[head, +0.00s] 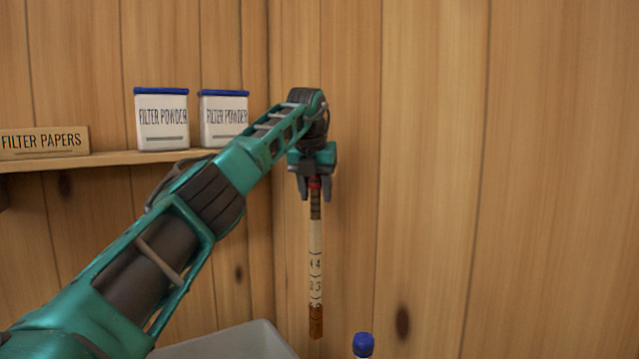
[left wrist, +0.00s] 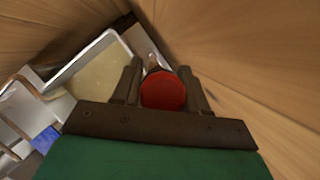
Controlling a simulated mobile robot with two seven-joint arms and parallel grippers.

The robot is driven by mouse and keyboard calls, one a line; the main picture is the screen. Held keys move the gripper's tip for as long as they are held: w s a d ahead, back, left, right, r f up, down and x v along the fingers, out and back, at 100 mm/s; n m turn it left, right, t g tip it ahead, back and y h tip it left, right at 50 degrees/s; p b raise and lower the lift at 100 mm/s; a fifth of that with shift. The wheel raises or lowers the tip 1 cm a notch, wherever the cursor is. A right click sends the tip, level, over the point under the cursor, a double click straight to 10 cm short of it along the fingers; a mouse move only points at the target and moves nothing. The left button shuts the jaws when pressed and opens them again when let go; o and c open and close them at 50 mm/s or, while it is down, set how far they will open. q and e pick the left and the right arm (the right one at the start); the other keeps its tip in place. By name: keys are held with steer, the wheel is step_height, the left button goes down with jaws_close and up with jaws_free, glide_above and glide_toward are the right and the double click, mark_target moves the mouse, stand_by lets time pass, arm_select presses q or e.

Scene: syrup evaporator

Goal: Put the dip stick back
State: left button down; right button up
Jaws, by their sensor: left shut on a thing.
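The dip stick (head: 316,255) hangs upright in the head view, a pale rod with number marks, a brown lower end and a dark grip with a red top. My left gripper (head: 316,192) is shut on its upper end, and the stick points straight down below it. In the left wrist view the stick's round red top (left wrist: 163,91) sits between the two fingers of the left gripper (left wrist: 163,85). The stick's lower end shows free of contact in the head view. My right gripper is in neither view.
A shelf (head: 110,160) on the left wall holds two filter powder tubs (head: 162,120) and a filter papers box (head: 45,142). A grey pan (head: 225,342) and a blue cap (head: 363,344) show at the bottom. Wooden walls meet close behind the stick. The right side is clear.

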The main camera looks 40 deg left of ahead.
arm_select(q)
glide_above(316, 313)
steer(key=f, duration=0.7)
steer(key=w+a+f, duration=0.1)
steer(key=f, duration=0.3)
step_height(316, 313, down, 3)
steer(key=shift+f+b, duration=0.1)
steer(key=shift+b, duration=0.7)
steer(key=shift+f, duration=0.7)
steer(key=shift+f+b, duration=2.15)
steer(key=shift+f, duration=2.2)
steer(key=shift+f+b, duration=1.2)
steer(key=shift+f, duration=1.65)
